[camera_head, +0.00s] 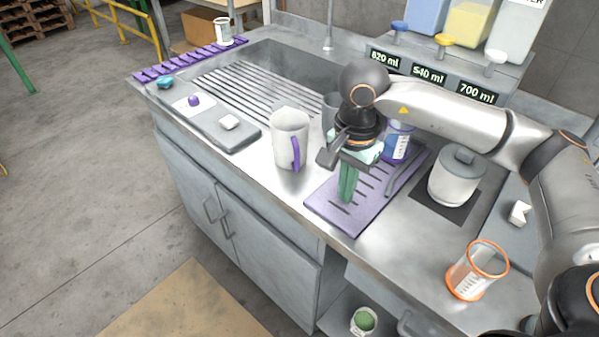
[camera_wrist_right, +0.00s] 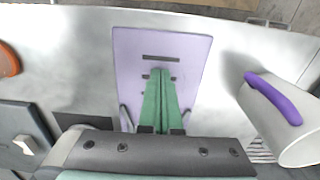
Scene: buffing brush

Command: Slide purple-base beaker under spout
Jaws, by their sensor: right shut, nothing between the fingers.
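The purple-base beaker (camera_head: 398,145) is a clear measuring beaker with purple trim. It stands at the back of the slotted purple mat (camera_head: 328,204), partly hidden behind my right wrist, below the dispensers. The spouts are blue (camera_head: 400,26), yellow (camera_head: 444,40) and white (camera_head: 495,57). My right gripper (camera_head: 346,198) points down over the front part of the mat, in front of the beaker and apart from it. Its green fingers are together and empty. In the right wrist view the fingertips (camera_wrist_right: 161,72) are over the mat; the beaker does not show there. My left gripper is out of view.
A white pitcher with a purple handle (camera_head: 288,138) stands left of the mat. A lidded white pot (camera_head: 456,180) stands to the right. An orange-rimmed beaker (camera_head: 476,270) is near the front edge. The sink (camera_head: 262,75) lies behind left. Displays read 820, 540 and 700 ml.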

